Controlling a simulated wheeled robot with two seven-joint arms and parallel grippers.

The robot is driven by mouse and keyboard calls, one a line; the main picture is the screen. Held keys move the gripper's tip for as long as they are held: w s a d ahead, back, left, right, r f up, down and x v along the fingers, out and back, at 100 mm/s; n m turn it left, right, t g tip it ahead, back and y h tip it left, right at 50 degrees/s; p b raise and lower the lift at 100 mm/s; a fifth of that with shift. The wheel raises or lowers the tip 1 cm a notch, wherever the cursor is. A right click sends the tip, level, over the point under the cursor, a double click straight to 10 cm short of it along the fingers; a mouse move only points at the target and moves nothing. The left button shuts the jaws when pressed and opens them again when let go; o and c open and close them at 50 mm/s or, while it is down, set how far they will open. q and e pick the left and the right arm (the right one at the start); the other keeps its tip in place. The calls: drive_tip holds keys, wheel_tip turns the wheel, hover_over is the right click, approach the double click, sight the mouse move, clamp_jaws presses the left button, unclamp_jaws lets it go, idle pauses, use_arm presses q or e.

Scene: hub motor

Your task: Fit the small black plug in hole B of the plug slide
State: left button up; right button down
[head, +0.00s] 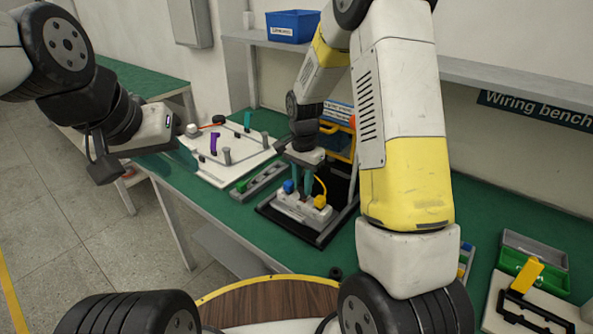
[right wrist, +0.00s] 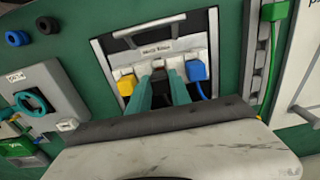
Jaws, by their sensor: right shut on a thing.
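The plug slide (head: 296,208) is a pale block in a dark frame on the green bench; it also shows in the right wrist view (right wrist: 145,68). Hole letters are not readable. My left gripper (head: 180,152) is over the bench's left end, away from the slide; its finger opening is unclear.
A white board (head: 235,170) with purple and teal parts lies left of the slide. A grey strip (head: 262,182) with a green piece lies between them. A green tray (head: 530,270) stands at right.

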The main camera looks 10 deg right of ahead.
drive_tip(key=shift+f, duration=0.9)
idle(0.4)
drive_tip(key=c, duration=1.1)
unclamp_jaws()
drive_tip(key=shift+r, duration=3.9)
